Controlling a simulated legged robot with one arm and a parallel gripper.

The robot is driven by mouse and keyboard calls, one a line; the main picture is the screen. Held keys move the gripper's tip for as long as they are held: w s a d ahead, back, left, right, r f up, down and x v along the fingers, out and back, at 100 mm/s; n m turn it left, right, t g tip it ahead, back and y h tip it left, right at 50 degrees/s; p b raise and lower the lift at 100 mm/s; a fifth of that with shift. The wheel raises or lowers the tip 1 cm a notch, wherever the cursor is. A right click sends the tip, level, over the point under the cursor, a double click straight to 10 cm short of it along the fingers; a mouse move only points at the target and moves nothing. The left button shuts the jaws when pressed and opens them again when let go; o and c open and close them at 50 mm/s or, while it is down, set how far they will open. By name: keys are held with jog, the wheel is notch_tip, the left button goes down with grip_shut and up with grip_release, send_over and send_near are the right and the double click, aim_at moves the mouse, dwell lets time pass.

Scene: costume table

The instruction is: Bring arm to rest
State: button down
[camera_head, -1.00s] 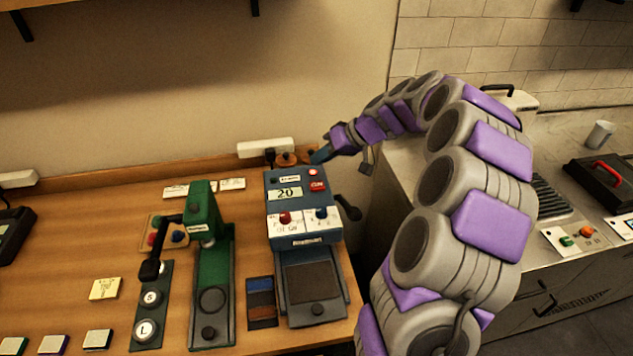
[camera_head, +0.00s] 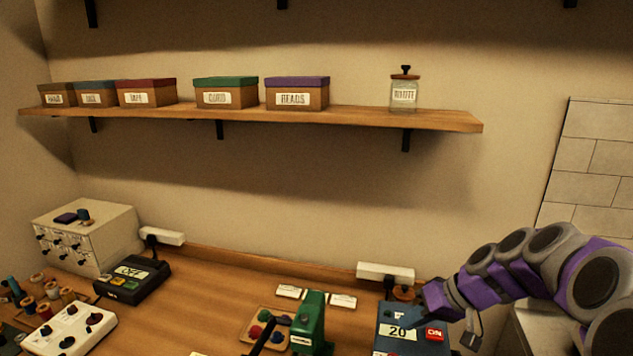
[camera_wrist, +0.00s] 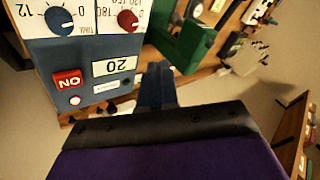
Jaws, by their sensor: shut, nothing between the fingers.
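My purple and grey arm (camera_head: 505,272) reaches in from the right in the head view. My gripper (camera_head: 407,313) is at the back of the blue machine (camera_head: 386,341), close to its top edge; I cannot tell whether it touches. In the wrist view the dark blue fingers of my gripper (camera_wrist: 157,82) are together with nothing between them. The machine's panel (camera_wrist: 85,52) appears upside down there, with a display reading 20, a red ON button (camera_wrist: 69,83), and a blue and a red knob.
A green press (camera_head: 312,322) stands left of the machine. A white power strip (camera_head: 385,273) lies behind it along the wall. Above runs a wooden shelf (camera_head: 300,118) with several labelled boxes and a jar (camera_head: 403,93). A black device (camera_head: 130,278) and a white drawer box (camera_head: 85,237) stand at left.

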jog(key=s+a+g+h, duration=0.1)
jog(key=s+a+g, duration=0.1)
jog(key=s+a, duration=0.4)
jog(key=s+a+g+h, duration=0.1)
jog(key=s+a, duration=0.3)
jog(key=s, duration=0.4)
jog(key=s+d+f+g+h, duration=0.1)
jog(key=s+f+h, duration=0.1)
jog(key=s, duration=0.7)
jog(key=s+d+f+m+g+h, duration=0.1)
jog(key=s+d+f+h, duration=0.1)
jog(key=s, duration=0.8)
jog(key=shift+f+m+h, duration=0.25)
jog(key=shift+m+h, duration=0.05)
jog(key=shift+h, duration=0.1)
